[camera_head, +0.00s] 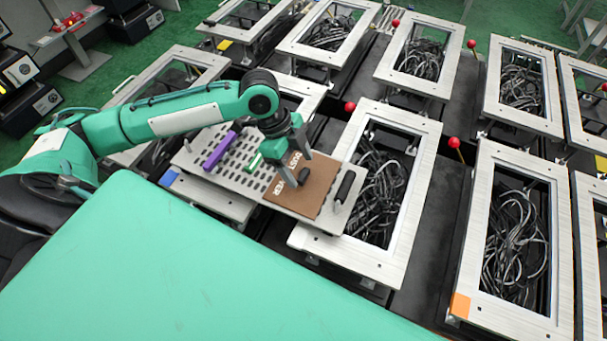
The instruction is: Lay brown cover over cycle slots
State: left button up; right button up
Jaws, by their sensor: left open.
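A brown cover (312,194) with white lettering lies flat on the right part of a light metal panel. The panel's left and middle part has rows of dark slots (232,172), which are uncovered. My left gripper (300,170) reaches down over the brown cover with its fingers apart. Its fingers hide part of the cover and its lettering. I cannot tell whether the fingertips touch the cover. My right gripper is not in view.
A purple bar (219,150) and a small green piece (255,161) are on the slotted panel. A black handle (345,186) stands at its right end. Metal frames (421,185) with dark cables inside surround it, with red-knobbed levers (454,143) between them.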

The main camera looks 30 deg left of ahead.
pick_arm(q)
jog(key=shift+x, duration=1.1)
jog(key=c, duration=1)
jog(key=shift+c, duration=0.6)
jog(key=shift+r, duration=0.15)
